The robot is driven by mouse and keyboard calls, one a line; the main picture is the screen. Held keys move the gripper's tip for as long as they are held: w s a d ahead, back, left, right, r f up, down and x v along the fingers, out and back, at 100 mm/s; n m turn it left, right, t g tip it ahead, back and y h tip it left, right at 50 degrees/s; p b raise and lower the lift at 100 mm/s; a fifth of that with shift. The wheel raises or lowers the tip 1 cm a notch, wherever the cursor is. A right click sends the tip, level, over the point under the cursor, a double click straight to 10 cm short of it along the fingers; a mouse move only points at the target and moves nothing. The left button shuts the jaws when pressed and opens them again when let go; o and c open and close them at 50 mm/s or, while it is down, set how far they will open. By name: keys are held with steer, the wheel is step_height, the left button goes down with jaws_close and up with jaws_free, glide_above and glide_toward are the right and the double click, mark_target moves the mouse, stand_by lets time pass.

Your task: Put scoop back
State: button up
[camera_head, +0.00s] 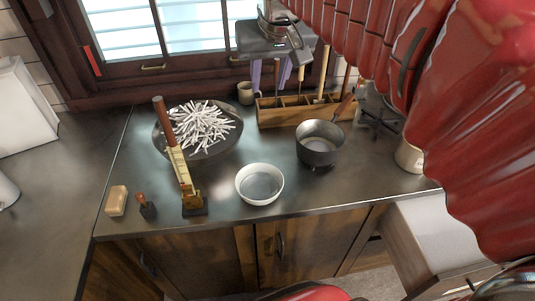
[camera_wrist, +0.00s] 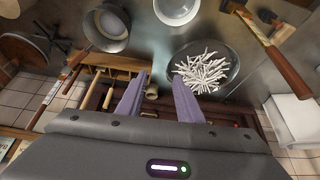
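My gripper (camera_head: 270,72) hangs over the back of the counter with its purple fingers pointing down. In the wrist view the fingers (camera_wrist: 159,78) are apart with nothing between them. No scoop bowl is clearly visible. A long brown handle (camera_head: 345,104) slants up beside the dark pot (camera_head: 319,151); it also shows in the wrist view (camera_wrist: 58,91). I cannot tell whether it belongs to the scoop, or whether it rests in the pot or the rack. The wooden rack (camera_head: 285,119) stands at the back with several wooden-handled tools.
A wok (camera_head: 228,148) of white sticks is left of the pot. A brass press (camera_head: 180,172) with a wooden handle stands before it. A white bowl (camera_head: 260,184) is near the front edge. A small cup (camera_head: 245,93) stands by the rack. Counter right of the bowl is clear.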

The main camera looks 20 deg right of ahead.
steer(key=s+a+f+n, duration=0.1)
steer(key=s+a+f, duration=0.3)
steer(key=s+f, duration=1)
steer(key=s, duration=0.3)
steer(key=shift+f+n+y, duration=0.25)
steer(key=shift+n+y, duration=0.05)
steer(key=shift+y, duration=0.1)
